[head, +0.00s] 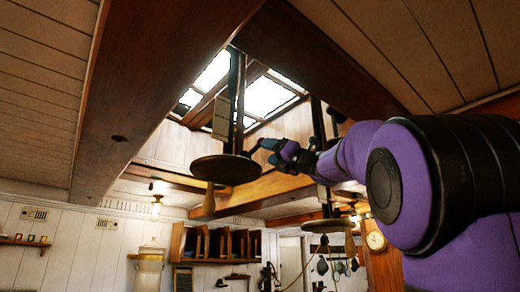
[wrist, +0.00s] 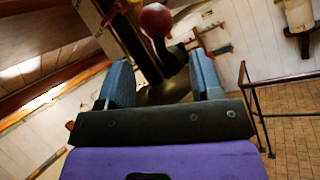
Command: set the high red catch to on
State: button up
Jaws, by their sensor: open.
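In the wrist view a red ball-shaped knob (wrist: 155,19), which looks like part of the high red catch, shows at the top middle. It is beside a dark bar, beyond my fingertips and apart from them. My gripper (wrist: 160,72) is open, with its two blue fingers spread and nothing between them. In the head view my gripper (head: 262,150) is raised high under the skylight, just right of a hanging round disc (head: 223,168). I cannot make out the red knob in the head view. The setting of the catch cannot be told.
The disc hangs on dark posts (head: 237,95) below the skylight (head: 267,95). A second hanging disc (head: 327,225) is lower, at the right. Wooden beams (head: 150,115) frame the opening.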

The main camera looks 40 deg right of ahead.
jog(key=v, duration=0.3)
jog(key=shift+s+d+f, duration=0.1)
jog(key=shift+o, duration=0.3)
jog(key=w+r+n, duration=0.1)
jog(key=w+r, duration=0.1)
jog(key=w+a+r+n+h, duration=0.1)
jog(key=w+r, duration=0.3)
jog(key=w, duration=0.1)
jog(key=shift+a+r+n+g, duration=0.2)
jog(key=shift+a+n+g, duration=0.1)
jog(key=shift+a+n, duration=0.1)
dwell(0.7)
jog(key=shift+c, duration=0.4)
jog(key=shift+d, duration=0.1)
grip_shut()
